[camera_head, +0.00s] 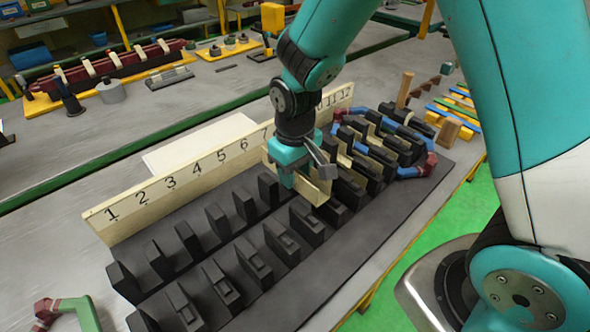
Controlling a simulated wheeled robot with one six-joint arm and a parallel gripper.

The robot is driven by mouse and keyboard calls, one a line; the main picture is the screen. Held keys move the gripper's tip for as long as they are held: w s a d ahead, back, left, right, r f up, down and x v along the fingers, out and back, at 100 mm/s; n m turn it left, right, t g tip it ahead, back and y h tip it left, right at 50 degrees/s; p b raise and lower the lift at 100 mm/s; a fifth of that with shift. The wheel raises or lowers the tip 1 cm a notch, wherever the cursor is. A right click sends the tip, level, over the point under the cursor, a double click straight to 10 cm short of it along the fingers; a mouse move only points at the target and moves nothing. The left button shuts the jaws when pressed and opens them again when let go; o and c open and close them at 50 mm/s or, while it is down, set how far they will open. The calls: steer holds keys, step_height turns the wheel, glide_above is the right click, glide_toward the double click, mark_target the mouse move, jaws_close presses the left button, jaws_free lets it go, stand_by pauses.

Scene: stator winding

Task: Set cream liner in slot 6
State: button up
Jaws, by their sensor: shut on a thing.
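My gripper (303,176) is shut on a cream liner (316,191), a pale channel-like piece held above the dark stator teeth. The dark stator block (215,262) has two rows of upright teeth with slots between them. The liner is to the right of the number 6 mark (248,142), around the columns past 7. Whether it touches the teeth cannot be told. The slots near 6 look bare and dark.
At the right end of the stator, cream liners (383,155) and blue and red coils (410,171) sit among the teeth. Coloured sticks (455,108) and a wooden block lie beyond. A green and red coil (75,312) lies at the front left. A second bench with parts stands behind.

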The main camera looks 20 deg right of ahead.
steer(key=shift+f, duration=0.3)
stand_by(0.4)
steer(key=shift+s+f+b, duration=0.2)
steer(key=shift+f+b, duration=2.4)
steer(key=shift+f, duration=0.75)
steer(key=shift+f+b, duration=0.3)
steer(key=shift+f, duration=0.35)
steer(key=o, duration=0.8)
steer(key=shift+r, duration=0.2)
steer(key=shift+r+p, duration=0.65)
steer(key=shift+p, duration=0.15)
